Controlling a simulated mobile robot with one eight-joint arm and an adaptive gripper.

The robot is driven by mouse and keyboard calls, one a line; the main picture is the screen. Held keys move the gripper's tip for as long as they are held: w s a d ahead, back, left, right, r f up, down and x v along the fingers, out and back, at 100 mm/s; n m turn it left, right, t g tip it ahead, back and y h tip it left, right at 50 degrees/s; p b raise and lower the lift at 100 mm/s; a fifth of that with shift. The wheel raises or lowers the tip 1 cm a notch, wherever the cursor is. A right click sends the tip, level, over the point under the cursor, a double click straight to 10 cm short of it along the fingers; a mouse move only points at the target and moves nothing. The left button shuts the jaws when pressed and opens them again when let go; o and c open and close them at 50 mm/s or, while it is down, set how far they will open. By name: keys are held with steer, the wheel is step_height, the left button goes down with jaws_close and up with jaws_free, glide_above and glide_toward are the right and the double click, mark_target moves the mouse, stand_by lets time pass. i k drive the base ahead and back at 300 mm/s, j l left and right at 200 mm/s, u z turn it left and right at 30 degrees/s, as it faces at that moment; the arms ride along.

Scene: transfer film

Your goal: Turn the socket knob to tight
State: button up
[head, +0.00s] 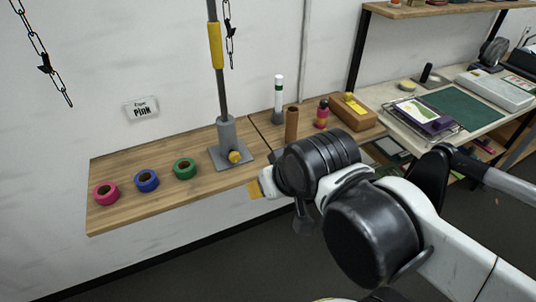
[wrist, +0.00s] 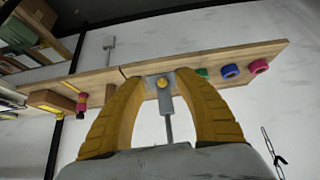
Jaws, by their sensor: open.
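The socket (head: 228,133) is a grey upright tube on a square plate, standing on the wooden shelf with a dark pole in it. Its yellow knob (head: 235,157) sits low on the front side. In the wrist view, which is upside down, the knob (wrist: 162,83) shows between my fingertips, farther off, with the grey socket (wrist: 166,103) around it. My gripper (wrist: 163,76) has its two yellow fingers spread, with nothing held. In the head view my gripper (head: 254,190) is at the shelf's front edge, right of and nearer than the knob, mostly hidden by my wrist.
Pink (head: 106,193), blue (head: 146,180) and green (head: 185,168) tape rolls lie left of the socket.

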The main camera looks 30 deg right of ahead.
mark_target(233, 156)
steer(key=k+j, duration=0.1)
steer(key=j, duration=0.3)
steer(key=k+j+z, duration=0.1)
steer(key=j, duration=0.3)
steer(key=k+j, duration=0.2)
steer(key=j, duration=0.15)
